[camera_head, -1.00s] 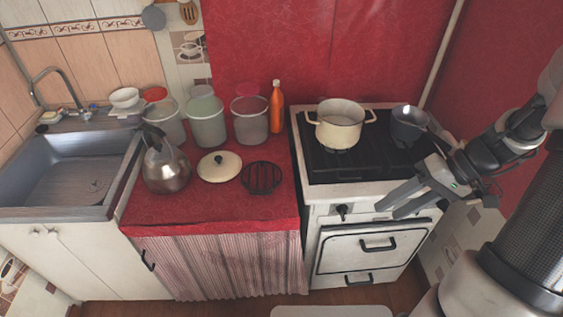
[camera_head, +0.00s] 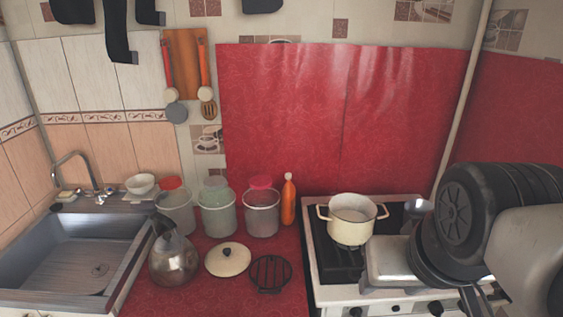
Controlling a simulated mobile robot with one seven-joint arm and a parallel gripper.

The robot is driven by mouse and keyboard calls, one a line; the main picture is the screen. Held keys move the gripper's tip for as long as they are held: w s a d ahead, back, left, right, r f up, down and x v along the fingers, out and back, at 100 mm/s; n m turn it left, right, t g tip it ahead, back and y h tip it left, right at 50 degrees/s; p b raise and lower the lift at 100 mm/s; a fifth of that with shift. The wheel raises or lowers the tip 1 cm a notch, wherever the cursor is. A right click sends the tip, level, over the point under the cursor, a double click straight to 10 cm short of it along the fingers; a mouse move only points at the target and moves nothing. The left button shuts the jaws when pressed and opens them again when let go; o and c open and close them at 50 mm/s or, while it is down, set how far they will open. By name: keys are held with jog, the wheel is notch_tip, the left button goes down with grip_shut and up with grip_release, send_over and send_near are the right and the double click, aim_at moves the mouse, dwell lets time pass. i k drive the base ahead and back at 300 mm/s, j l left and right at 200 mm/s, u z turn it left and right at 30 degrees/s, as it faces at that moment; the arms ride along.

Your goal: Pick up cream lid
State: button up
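The cream lid (camera_head: 228,259) lies flat on the red counter, with a dark knob on top. It is between the kettle (camera_head: 174,260) and a round black trivet (camera_head: 270,272), and nothing covers it. My arm fills the right side of the view, in front of the stove. A pale grey block at its left end, seemingly my gripper (camera_head: 390,263), is over the right part of the stove, well to the right of the lid. Its fingers cannot be made out, and I see nothing held.
Several clear canisters (camera_head: 217,212) and an orange bottle (camera_head: 288,202) stand behind the lid. A cream pot (camera_head: 351,220) is on the stove (camera_head: 327,262). The sink (camera_head: 65,258) is at the left. The red counter (camera_head: 205,298) is bare in front of the lid.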

aim_at(225, 259)
jog(key=i+j, duration=0.1)
jog(key=j, duration=0.3)
jog(key=i+j, duration=0.15)
jog(key=j, duration=0.3)
jog(key=i+j+u, duration=0.1)
jog(key=j, duration=0.3)
jog(key=i+j, duration=0.1)
jog(key=j, duration=0.3)
